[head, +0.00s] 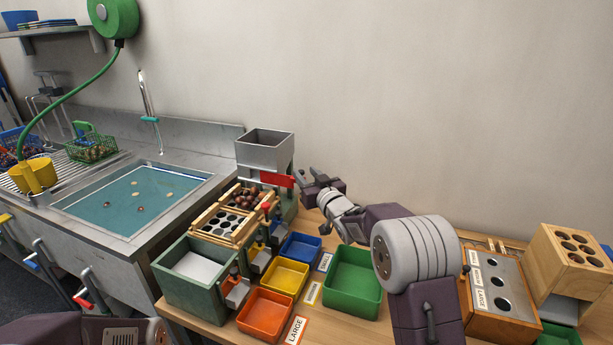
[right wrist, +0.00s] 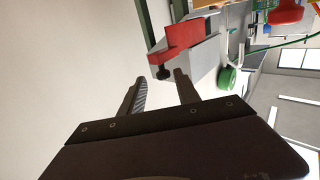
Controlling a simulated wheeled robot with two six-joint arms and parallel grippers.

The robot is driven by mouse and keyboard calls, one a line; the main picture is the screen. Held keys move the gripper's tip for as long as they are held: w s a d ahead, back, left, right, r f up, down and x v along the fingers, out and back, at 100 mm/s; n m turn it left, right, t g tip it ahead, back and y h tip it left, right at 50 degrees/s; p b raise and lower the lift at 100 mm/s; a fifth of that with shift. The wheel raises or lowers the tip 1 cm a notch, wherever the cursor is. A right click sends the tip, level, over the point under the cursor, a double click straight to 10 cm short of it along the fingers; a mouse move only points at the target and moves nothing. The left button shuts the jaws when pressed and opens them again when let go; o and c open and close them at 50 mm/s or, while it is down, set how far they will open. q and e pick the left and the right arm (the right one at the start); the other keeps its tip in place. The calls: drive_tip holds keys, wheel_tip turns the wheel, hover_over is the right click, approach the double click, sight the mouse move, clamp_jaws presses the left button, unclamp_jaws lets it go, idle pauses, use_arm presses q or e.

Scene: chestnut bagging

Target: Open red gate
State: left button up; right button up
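The red gate (head: 277,179) sits on the front of the grey hopper (head: 264,149), which stands at the back of the sorting station. In the right wrist view the red gate (right wrist: 183,37) shows ahead of the fingers, with a dark knob (right wrist: 162,72) at its near end. My right gripper (head: 306,176) is just right of the gate. Its fingers (right wrist: 160,78) are open, and the knob appears in line with the gap between the tips. I cannot tell whether they touch it. My left gripper is out of view.
Below the hopper, a wooden-railed sorting rack (head: 222,222) holds chestnuts. Blue (head: 300,248), yellow (head: 285,280), orange (head: 265,314) and green (head: 353,282) trays lie in front. A sink (head: 135,200) is at left; a wooden block with holes (head: 570,262) is at right.

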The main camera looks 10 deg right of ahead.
drive_tip(key=shift+a, duration=0.1)
drive_tip(key=shift+s, duration=0.25)
drive_tip(key=v, duration=0.8)
drive_tip(key=shift+s+d, duration=0.25)
drive_tip(key=shift+s, duration=0.05)
